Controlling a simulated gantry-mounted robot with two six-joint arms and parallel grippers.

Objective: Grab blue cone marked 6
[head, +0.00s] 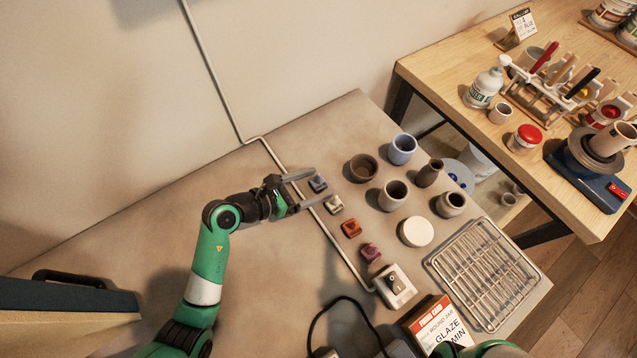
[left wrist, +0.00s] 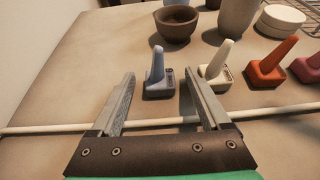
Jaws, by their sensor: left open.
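In the left wrist view, the cone stands between the two fingertips (left wrist: 158,76), with a gap on both sides. My right gripper is not in view; only green arm parts show at the bottom edge.
A white cone (head: 334,205) stands close beside the right finger, then an orange cone (head: 351,228) and a purple one (head: 370,252). A brown bowl (head: 362,168) and several cups stand beyond. A pale conduit (left wrist: 50,129) runs along the table under the fingers.

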